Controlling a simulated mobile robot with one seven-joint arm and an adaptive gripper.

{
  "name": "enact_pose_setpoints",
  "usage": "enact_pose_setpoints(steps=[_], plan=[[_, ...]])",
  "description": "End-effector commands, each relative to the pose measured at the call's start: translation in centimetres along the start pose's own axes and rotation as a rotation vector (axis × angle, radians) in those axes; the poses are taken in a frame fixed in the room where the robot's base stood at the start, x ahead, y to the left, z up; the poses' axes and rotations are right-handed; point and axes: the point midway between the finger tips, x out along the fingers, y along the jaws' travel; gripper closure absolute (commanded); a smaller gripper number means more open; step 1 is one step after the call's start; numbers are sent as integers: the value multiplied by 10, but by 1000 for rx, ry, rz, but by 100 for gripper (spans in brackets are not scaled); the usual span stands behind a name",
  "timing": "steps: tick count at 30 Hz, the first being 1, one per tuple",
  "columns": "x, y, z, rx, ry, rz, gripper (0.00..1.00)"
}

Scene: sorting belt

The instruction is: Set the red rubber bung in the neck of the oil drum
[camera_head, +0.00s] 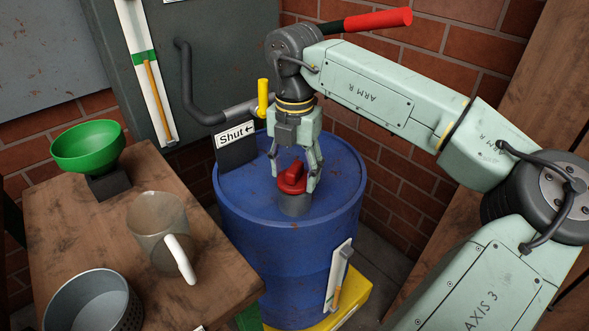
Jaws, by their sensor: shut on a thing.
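The blue oil drum (290,270) stands upright in the middle of the view. A short grey neck (295,206) rises from its lid. The red rubber bung (292,182) is at the top of the neck, upright as far as I can see. My gripper (294,175) points down over the drum, with a finger on each side of the bung, shut on it. I cannot tell how deep the bung sits, since its lower edge meets the neck's rim and its inside is hidden.
A wooden table (60,235) at the left holds a green funnel (88,147), a clear jug (155,230) and a grey pot (92,302). Brick walls lie behind.

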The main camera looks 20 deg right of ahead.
Motion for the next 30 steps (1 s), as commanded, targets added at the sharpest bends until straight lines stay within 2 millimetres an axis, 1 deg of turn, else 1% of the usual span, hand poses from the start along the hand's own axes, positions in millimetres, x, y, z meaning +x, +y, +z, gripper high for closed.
enact_pose_setpoints(steps=[8, 30], plan=[[0, 0, 0, 0, 0, 0, 64], [11, 0, 0, 0, -1, 0, 64]])
